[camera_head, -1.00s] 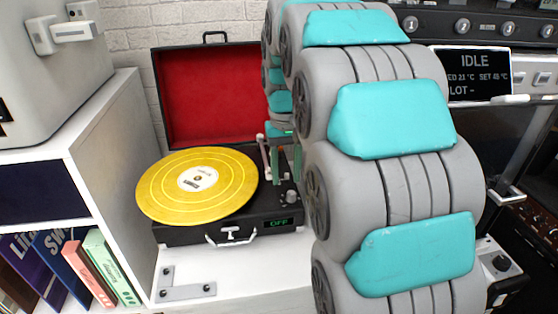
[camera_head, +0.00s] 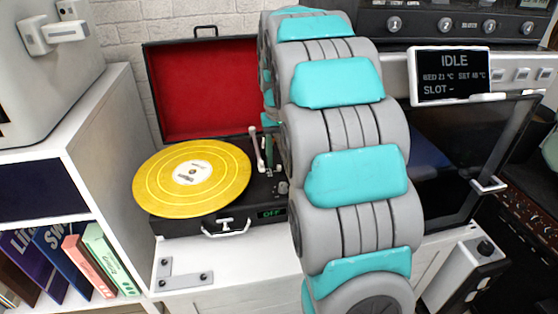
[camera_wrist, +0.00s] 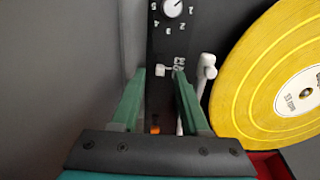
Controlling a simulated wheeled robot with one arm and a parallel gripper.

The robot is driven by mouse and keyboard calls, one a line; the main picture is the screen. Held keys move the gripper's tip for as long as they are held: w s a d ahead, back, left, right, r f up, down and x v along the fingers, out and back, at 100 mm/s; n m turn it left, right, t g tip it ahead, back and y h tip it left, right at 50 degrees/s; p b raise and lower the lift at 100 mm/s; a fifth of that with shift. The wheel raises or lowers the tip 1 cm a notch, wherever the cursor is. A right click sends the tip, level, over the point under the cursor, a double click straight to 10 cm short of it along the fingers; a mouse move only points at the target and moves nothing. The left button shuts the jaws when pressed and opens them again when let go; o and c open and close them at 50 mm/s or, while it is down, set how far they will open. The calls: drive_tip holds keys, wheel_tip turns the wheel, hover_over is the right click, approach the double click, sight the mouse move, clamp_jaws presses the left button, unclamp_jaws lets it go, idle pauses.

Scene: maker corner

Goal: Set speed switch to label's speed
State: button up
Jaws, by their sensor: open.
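The turntable (camera_head: 180,227) is an open black case with a red-lined lid. A yellow record (camera_head: 150,187) lies on it, and its white label (camera_head: 193,173) is too small to read here. The small pale speed switch (camera_wrist: 162,71) shows between the fingertips, beside tiny printed speed marks. Contact cannot be told. In the head view my arm hides the switch.
A white tonearm (camera_wrist: 206,68) stands close beside one finger. A numbered knob (camera_wrist: 172,8) lies beyond the switch. The turntable display (camera_head: 271,212) reads OFF. A grey machine with an IDLE screen (camera_head: 451,75) stands right, a white shelf (camera_head: 105,130) left.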

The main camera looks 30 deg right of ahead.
drive_tip(key=shift+f, duration=0.85)
clamp_jaws()
